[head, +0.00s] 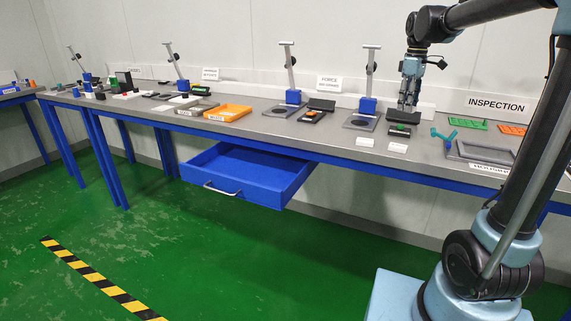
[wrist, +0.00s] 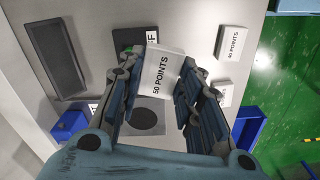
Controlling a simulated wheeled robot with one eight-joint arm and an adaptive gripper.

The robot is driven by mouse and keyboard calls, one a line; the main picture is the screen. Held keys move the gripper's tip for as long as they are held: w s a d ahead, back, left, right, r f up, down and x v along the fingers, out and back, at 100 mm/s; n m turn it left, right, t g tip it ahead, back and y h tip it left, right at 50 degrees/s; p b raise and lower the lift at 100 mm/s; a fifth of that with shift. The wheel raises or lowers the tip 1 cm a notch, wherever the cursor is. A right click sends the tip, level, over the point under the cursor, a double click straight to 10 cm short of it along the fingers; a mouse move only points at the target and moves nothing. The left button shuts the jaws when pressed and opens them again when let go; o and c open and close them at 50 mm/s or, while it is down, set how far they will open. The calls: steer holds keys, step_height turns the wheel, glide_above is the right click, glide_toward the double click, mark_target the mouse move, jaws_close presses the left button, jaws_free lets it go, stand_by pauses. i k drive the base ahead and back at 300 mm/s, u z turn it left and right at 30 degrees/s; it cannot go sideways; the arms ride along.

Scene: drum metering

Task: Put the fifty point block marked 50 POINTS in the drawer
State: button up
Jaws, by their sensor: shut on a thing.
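My gripper (head: 408,104) is above the grey bench at the right in the head view, pointing down. In the wrist view its fingers are closed on the sides of the white block marked 50 POINTS (wrist: 160,73). In the head view I cannot clearly make out the block at the fingertips. The blue drawer (head: 235,190) is pulled out under the bench, left of my gripper. It has a metal handle on its front, and its visible inside looks empty.
Another white block marked POINTS (wrist: 232,42) lies on the bench near its edge, with a white piece (wrist: 225,92) beside it. A dark device (head: 400,129), an orange tray (head: 228,113) and blue-based stands (head: 293,96) are on the bench. The floor before the drawer is clear.

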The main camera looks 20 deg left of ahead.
mark_target(247, 174)
steer(key=z, duration=0.9)
steer(key=k, duration=1.45)
steer(key=u, duration=1.55)
steer(key=i, duration=1)
steer(key=z, duration=0.05)
